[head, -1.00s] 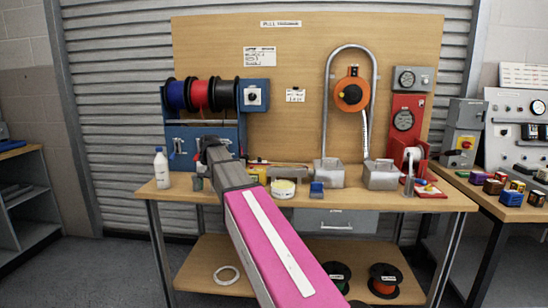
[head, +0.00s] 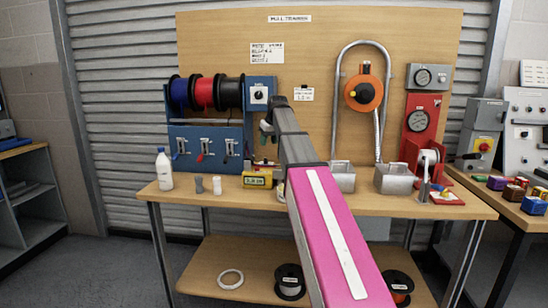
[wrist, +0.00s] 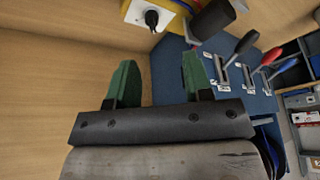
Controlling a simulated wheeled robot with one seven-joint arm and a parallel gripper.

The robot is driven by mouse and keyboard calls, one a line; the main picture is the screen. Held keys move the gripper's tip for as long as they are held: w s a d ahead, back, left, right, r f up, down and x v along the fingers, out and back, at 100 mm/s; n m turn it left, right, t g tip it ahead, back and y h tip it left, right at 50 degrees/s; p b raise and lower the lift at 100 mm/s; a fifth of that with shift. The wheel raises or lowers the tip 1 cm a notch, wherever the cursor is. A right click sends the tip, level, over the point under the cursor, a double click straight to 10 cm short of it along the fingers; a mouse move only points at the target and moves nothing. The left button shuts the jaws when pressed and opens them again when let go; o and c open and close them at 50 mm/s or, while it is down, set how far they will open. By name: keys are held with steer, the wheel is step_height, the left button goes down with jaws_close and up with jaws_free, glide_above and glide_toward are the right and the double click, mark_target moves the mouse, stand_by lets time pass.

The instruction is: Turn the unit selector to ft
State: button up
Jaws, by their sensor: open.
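A yellow counter box (head: 257,179) with a lit display stands on the bench below the blue rack. In the wrist view, a black knob (wrist: 152,18) sits on a white plate fixed to a yellow housing (wrist: 178,22), at the top edge. It looks like the unit selector; its marks are too small to read. My gripper (head: 265,130) is beside the right edge of the blue rack, above the counter. In the wrist view my gripper (wrist: 159,74) has its green fingers wide apart with nothing between them, apart from the knob.
The blue rack (head: 205,150) carries levers and wire spools, with another black dial (head: 258,96) at its upper right. Metal bins (head: 395,180) stand to the right. The wooden back board is close behind.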

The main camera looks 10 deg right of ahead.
mark_target(266, 161)
steer(key=x, duration=0.6)
steer(key=w+d+x, duration=0.1)
steer(key=x, duration=0.3)
jaws_close()
